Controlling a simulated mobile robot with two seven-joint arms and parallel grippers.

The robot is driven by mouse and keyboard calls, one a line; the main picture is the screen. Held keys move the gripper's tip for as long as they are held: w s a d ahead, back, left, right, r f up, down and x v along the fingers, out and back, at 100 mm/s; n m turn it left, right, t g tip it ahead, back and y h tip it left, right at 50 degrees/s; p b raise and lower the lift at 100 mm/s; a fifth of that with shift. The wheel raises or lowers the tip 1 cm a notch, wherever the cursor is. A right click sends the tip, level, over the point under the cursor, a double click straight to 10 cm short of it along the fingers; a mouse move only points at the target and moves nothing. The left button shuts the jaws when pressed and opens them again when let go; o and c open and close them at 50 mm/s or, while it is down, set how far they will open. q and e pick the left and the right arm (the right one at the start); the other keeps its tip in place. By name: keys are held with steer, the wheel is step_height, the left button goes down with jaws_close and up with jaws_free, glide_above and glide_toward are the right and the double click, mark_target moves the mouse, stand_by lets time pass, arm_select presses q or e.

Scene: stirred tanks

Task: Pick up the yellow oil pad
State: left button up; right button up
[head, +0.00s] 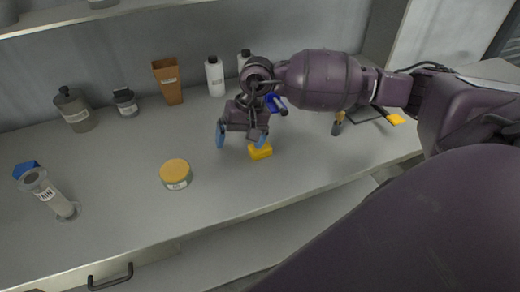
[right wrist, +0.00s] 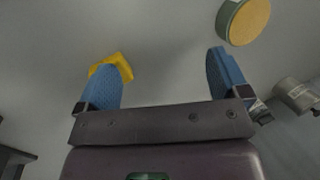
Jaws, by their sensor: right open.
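A small yellow block (head: 260,152), which looks like the yellow oil pad, lies on the grey counter. My right gripper (head: 241,140) is open and empty above the counter, its blue fingers spread apart. The right finger in the head view is close beside the pad and overlaps its edge. In the right wrist view the pad (right wrist: 121,64) shows partly behind the left blue finger, so it is not centred between the fingers (right wrist: 167,75). I cannot tell whether finger and pad touch. My left gripper is not in view.
A round green tin with a yellow lid (head: 176,172) stands left of the gripper. A clear cylinder (head: 50,195) leans at far left. Dark jars, an orange-brown beaker (head: 168,82) and white bottles (head: 215,77) line the back. A dark tray (head: 370,115) lies right. The front middle counter is clear.

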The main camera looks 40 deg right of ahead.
steer(key=w+d+r+n+h, duration=0.1)
steer(key=w+d+r+h, duration=0.1)
steer(key=d+h, duration=0.35)
steer(key=shift+y, duration=0.85)
steer(key=f, duration=0.1)
steer(key=d+f, duration=0.1)
steer(key=f, duration=0.3)
steer(key=shift+s+d+f, duration=0.15)
steer(key=shift+d+f, duration=0.05)
steer(key=shift+d, duration=0.05)
steer(key=shift+d+f+p, duration=0.15)
steer(key=shift+f+p, duration=0.25)
steer(key=shift+f, duration=2.35)
steer(key=c, duration=1)
steer(key=shift+w+r, duration=0.1)
steer(key=shift+w, duration=0.1)
step_height(320, 180, up, 20)
steer(key=shift+f+b, duration=0.1)
steer(key=shift+b, duration=0.25)
